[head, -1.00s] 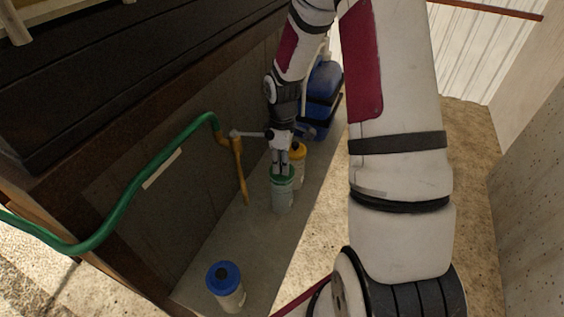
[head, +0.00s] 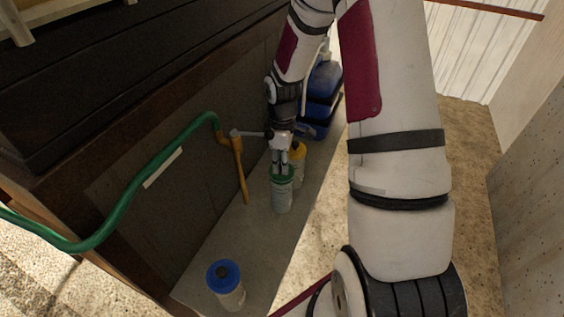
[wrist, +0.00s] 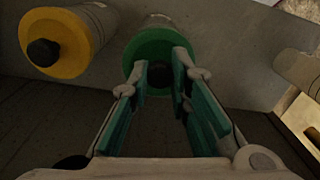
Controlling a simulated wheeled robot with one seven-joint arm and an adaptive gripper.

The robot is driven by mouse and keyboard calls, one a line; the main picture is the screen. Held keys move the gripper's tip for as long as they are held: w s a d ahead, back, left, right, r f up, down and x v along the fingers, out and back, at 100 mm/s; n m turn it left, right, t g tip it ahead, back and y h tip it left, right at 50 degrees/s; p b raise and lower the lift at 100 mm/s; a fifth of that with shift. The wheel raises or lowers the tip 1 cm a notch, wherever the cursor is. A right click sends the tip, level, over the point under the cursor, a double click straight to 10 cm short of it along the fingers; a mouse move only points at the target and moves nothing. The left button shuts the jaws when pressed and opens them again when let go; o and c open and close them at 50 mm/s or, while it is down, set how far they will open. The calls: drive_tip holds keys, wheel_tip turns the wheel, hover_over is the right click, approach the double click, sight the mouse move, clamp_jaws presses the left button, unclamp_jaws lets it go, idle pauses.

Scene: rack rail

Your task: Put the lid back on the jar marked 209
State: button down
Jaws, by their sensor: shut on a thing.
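A pale jar (head: 283,200) stands on the grey shelf with a green lid (head: 281,179) at its top. The lid has a dark knob and also shows in the wrist view (wrist: 141,58). My gripper (wrist: 161,72) is shut on this knob, with one finger on each side. In the head view my gripper (head: 281,168) points down over the lid. The lid looks level on the jar, but I cannot tell whether it is fully seated. No number is readable on any jar.
A yellow-lidded jar (head: 298,151) stands close behind, and its lid (wrist: 58,42) is at left in the wrist view. A blue-lidded jar (head: 226,286) stands at the front. A yellow pipe (head: 240,170) with a green hose (head: 150,185) runs beside the shelf. Blue containers (head: 322,90) stand behind.

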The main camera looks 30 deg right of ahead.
drive_tip(key=c, duration=0.9)
unclamp_jaws()
drive_tip(key=shift+c, duration=0.2)
drive_tip(key=shift+r+p, duration=1.8)
drive_tip(key=shift+r, duration=1.75)
drive_tip(key=shift+c, duration=0.2)
clamp_jaws()
